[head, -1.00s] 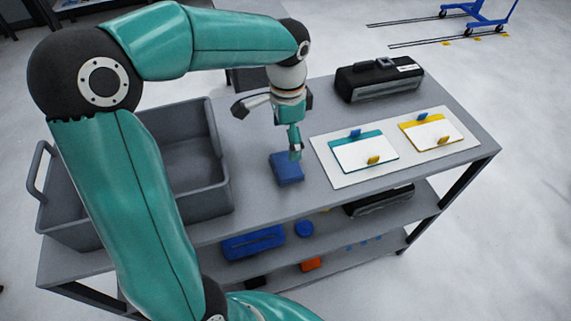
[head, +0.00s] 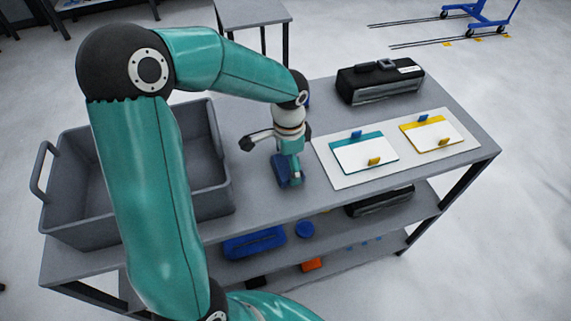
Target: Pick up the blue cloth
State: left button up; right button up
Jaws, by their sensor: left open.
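The blue cloth (head: 279,172) is a small folded pad lying on the grey table top (head: 252,205), right of the grey bin. My left gripper (head: 291,180) points down right at the cloth, with its jaws open and a finger over or beside the cloth's right part. The gripper hides part of the cloth. Whether the fingers touch the cloth, I cannot tell. My right gripper is not in view.
A grey bin (head: 215,150) stands on the table's left. A white board (head: 328,160) with a teal-edged card (head: 362,153) and a yellow-edged card (head: 430,134) lies to the right. A black case (head: 378,82) stands at the back. Lower shelves hold blue items.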

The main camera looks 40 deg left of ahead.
pick_arm(q)
jog(key=c, duration=0.7)
jog(key=shift+o, duration=0.2)
jog(key=shift+r, duration=0.15)
